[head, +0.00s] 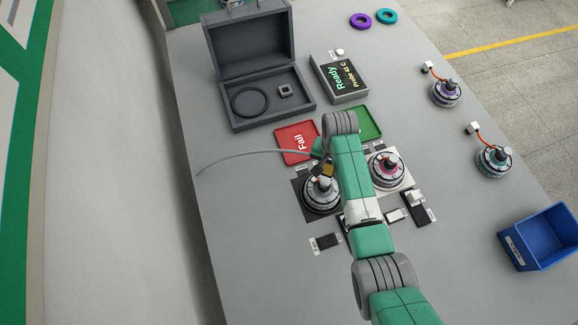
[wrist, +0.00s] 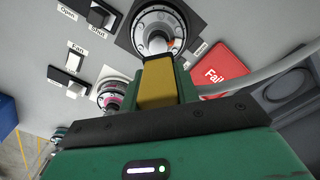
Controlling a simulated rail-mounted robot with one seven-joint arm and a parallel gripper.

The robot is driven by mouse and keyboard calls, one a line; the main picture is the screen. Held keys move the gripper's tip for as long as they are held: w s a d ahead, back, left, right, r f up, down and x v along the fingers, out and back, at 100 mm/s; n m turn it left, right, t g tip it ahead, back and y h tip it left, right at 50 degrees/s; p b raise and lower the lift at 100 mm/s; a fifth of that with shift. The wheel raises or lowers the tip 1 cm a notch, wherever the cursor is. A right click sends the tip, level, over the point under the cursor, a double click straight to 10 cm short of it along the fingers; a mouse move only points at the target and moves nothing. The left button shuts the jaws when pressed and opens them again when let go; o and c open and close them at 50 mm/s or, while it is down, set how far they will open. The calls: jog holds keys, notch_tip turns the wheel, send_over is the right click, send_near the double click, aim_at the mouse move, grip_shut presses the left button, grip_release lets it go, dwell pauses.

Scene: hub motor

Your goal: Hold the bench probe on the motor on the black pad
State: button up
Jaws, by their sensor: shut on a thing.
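The motor (head: 321,193) sits on the black pad (head: 303,212), left of my arm. It also shows at the top of the wrist view (wrist: 158,28). I cannot tell whether the probe tip touches the motor. The meter (head: 341,77) reads "Ready" and "Probe 41 C".
A second motor (head: 387,168) on a white pad stands close to my arm. A red Fail tray (head: 294,155) and a green tray (head: 369,122) lie behind. Labelled switches (head: 326,241) sit in front. An open grey case (head: 248,118), a blue bin (head: 540,238) and two more motors stand farther off.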

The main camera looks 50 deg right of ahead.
jog(key=shift+s+f, duration=0.2)
jog(key=shift+f+b, duration=0.3)
jog(key=shift+b, duration=0.2)
notch_tip(320, 180, down, 5)
jog(key=b, duration=0.5)
jog(key=shift+r, duration=0.1)
jog(key=shift+f, duration=0.75)
dwell(0.8)
notch_tip(320, 180, up, 6)
jog(key=p, duration=0.6)
jog(key=shift+r, duration=0.2)
jog(key=shift+f, duration=0.15)
